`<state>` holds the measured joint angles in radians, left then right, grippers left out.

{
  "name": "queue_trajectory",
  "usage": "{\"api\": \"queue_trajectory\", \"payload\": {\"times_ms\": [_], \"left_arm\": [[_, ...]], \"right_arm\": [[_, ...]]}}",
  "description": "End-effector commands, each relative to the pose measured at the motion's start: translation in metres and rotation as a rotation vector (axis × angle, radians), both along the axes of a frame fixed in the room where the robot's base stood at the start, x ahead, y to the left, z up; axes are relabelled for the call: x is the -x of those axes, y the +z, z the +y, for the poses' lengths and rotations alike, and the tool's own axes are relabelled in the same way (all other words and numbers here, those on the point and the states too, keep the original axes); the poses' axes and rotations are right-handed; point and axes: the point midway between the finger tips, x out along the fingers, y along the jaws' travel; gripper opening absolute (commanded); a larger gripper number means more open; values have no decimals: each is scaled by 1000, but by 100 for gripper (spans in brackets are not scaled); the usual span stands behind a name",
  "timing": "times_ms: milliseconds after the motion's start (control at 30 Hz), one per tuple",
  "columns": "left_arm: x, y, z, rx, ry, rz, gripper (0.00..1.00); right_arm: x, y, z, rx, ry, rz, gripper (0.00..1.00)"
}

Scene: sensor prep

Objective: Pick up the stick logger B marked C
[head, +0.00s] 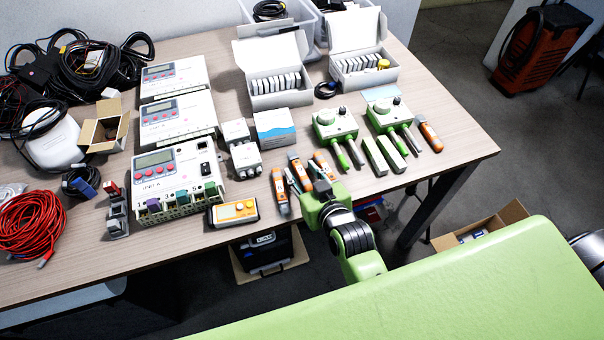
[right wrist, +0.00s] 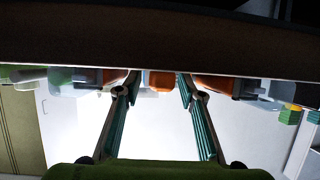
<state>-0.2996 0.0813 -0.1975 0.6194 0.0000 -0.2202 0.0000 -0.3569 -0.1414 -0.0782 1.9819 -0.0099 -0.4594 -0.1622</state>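Several orange-and-grey stick loggers lie on the table; their markings are too small to read, so I cannot tell which is B marked C. One (head: 280,191), a second (head: 300,173) and a third (head: 322,165) lie near the front edge, and another (head: 428,134) lies apart at the right. My right gripper (head: 309,184) is at the front edge by the group of three, partly hiding it. In the right wrist view my right gripper (right wrist: 157,84) is open, with an orange logger end (right wrist: 160,80) showing between its fingertips. My left gripper is out of view.
An orange-and-white meter (head: 232,211) lies left of the loggers. Green devices with knobs (head: 335,125) and green-white sticks (head: 375,157) lie to the right. White open boxes (head: 275,92) stand behind. A large white unit (head: 178,178) and cables (head: 42,222) fill the left.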

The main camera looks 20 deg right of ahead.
Motion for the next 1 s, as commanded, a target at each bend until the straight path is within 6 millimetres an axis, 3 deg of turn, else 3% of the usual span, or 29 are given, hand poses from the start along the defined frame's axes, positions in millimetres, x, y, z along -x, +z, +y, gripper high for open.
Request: {"api": "queue_trajectory", "payload": {"times_ms": [100,233,733,900,1000], "left_arm": [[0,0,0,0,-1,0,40],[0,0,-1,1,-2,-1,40],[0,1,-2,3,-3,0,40],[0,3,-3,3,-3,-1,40],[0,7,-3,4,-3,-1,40]], "right_arm": [[0,0,0,0,0,0,34],[0,0,0,0,0,0,0],[0,9,0,0,0,-2,0],[1,38,-1,0,-1,-6,0],[22,60,-8,3,0,-2,0]]}}
